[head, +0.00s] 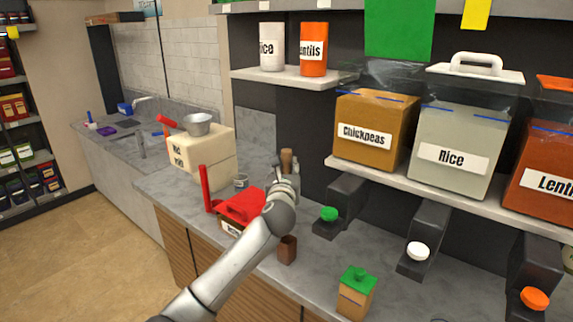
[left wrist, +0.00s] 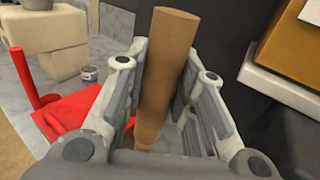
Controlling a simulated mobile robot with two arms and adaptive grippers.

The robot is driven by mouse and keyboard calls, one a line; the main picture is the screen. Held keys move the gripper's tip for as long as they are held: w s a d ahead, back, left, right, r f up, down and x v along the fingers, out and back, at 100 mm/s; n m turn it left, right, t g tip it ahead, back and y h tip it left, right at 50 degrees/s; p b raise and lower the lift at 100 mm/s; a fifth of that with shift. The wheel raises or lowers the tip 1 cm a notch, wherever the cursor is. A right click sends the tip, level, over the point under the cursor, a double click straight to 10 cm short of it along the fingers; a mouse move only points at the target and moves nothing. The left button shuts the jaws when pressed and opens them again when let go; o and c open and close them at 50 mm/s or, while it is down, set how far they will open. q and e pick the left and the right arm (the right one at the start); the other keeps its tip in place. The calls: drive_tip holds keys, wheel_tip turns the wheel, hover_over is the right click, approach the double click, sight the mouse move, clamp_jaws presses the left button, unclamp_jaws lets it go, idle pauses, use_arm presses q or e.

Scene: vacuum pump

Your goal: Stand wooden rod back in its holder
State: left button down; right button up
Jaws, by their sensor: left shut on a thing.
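The wooden rod (left wrist: 166,70) is brown and stands roughly upright between the fingers of my left gripper (left wrist: 165,110), which is shut on it. In the head view my left gripper (head: 286,172) is over the back of the counter, and the top of the rod (head: 287,158) shows between its fingers. A small dark brown cup (head: 287,250), which looks like the holder, stands on the counter in front of and below the gripper, apart from the rod. My right gripper is not in view.
A red-topped box (head: 240,206) and a cream machine with a metal bowl (head: 202,160) stand left of the gripper. A green-topped box (head: 356,293) is right of the cup. Dispensers (head: 342,205) and a shelf with bins (head: 450,150) are at the right. Some counter is bare around the cup.

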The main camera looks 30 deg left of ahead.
use_arm(q)
wheel_tip(320, 180, down, 2)
drive_tip(key=shift+d+f+b, duration=0.1)
drive_tip(key=shift+f+b, duration=0.05)
drive_tip(key=shift+b, duration=0.15)
drive_tip(key=shift+f+b, duration=0.75)
drive_tip(key=shift+f, duration=0.65)
drive_tip(key=shift+f+b, duration=1.5)
drive_tip(key=shift+f, duration=1.2)
drive_tip(key=c, duration=1.1)
unclamp_jaws()
drive_tip(key=shift+s, duration=0.1)
drive_tip(key=v, duration=1.2)
drive_tip(key=shift+r, duration=0.1)
